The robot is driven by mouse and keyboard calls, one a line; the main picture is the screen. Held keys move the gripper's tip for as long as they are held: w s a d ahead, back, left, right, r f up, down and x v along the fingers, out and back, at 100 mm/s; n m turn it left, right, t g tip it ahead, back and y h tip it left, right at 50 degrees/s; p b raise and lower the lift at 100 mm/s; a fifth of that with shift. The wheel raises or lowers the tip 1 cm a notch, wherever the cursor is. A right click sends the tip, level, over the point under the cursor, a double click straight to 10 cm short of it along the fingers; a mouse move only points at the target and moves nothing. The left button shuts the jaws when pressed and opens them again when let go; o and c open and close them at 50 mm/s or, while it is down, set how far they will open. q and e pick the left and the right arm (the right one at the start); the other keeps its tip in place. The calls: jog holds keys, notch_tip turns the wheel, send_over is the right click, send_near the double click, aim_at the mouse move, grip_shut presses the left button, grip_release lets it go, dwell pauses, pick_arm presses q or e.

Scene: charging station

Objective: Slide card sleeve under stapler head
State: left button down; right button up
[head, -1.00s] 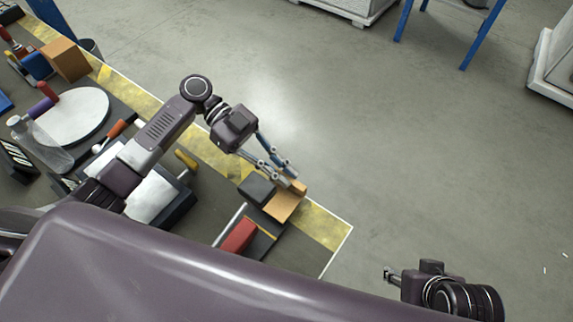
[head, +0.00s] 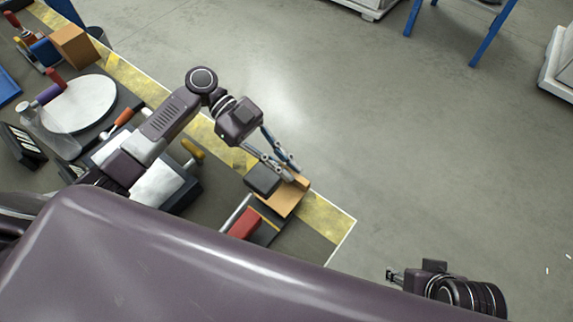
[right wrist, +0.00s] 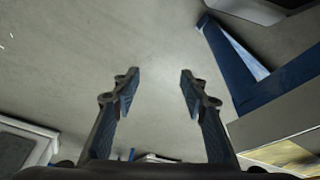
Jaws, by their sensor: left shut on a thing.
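The tan card sleeve (head: 284,203) lies near the corner of the workbench. The dark grey block that looks like the stapler head (head: 262,179) is over its left part and hides some of it. From above I cannot tell the gap between them. My left gripper (head: 292,174) is shut on the sleeve's raised far edge, right of the grey block. A red block (head: 244,223) and a metal rod (head: 235,213) are beside the sleeve. My right gripper (head: 389,275) is off the bench; in the right wrist view it is open and empty (right wrist: 158,82).
A yellow-handled tool (head: 194,149), a white round plate (head: 78,104), a clear bottle (head: 48,130) and a cardboard box (head: 74,46) stand along the bench to the left. The yellow edge strip (head: 325,217) ends at the corner. Open floor (head: 430,150) lies beyond.

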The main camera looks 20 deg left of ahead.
pick_arm(q)
jog(key=shift+s, duration=0.1)
pick_arm(e)
jog(key=shift+w, duration=0.3)
jog(key=shift+w+a+r, duration=0.1)
jog(key=shift+w, duration=0.05)
dwell(0.4)
jog(key=shift+w+a+r+t, duration=0.1)
jog(key=shift+w+t, duration=0.3)
pick_arm(q)
jog(key=shift+s, duration=0.1)
dwell(0.4)
pick_arm(e)
jog(key=shift+w+a, duration=0.1)
jog(key=shift+w, duration=0.2)
pick_arm(q)
jog(key=shift+s+a+f, duration=0.1)
jog(key=shift+s+a, duration=0.1)
jog(key=shift+s, duration=0.15)
pick_arm(e)
jog(key=shift+s, duration=0.25)
pick_arm(q)
jog(key=shift+s+a+f, duration=0.15)
jog(key=shift+s+a, duration=0.1)
jog(key=shift+s, duration=0.4)
pick_arm(e)
jog(key=shift+s+d+g, duration=0.25)
jog(key=shift+s+g, duration=0.05)
jog(key=shift+s, duration=0.55)
